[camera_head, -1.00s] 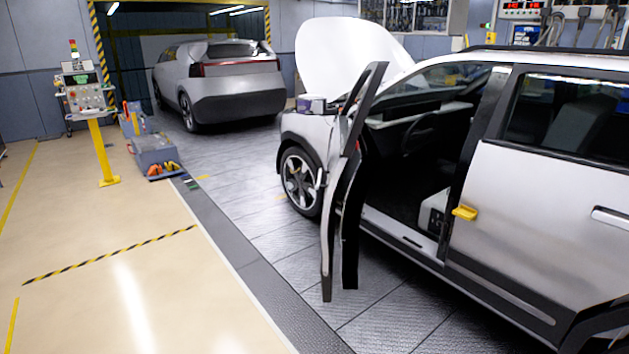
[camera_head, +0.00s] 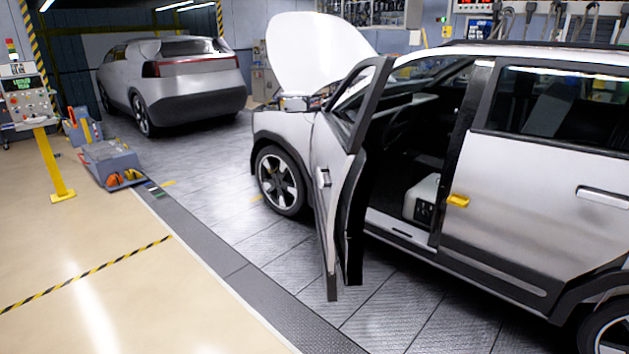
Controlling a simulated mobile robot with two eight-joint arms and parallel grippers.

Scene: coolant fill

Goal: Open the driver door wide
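The driver door (camera_head: 331,185) of the near silver car stands ajar, swung well out from the body, with its outer face and handle (camera_head: 323,178) now in sight. The door opening shows a dark cabin with part of the steering wheel and a light-coloured seat base. A yellow piece (camera_head: 458,201) sits on the pillar edge behind the opening. Neither of my grippers is in view.
The rear door (camera_head: 545,190) of the near car is shut, and the white hood (camera_head: 315,55) is raised. A second silver car (camera_head: 175,85) stands behind. A control stand (camera_head: 45,150) and a grey tool cart (camera_head: 112,160) are at left. The floor beside the door is clear.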

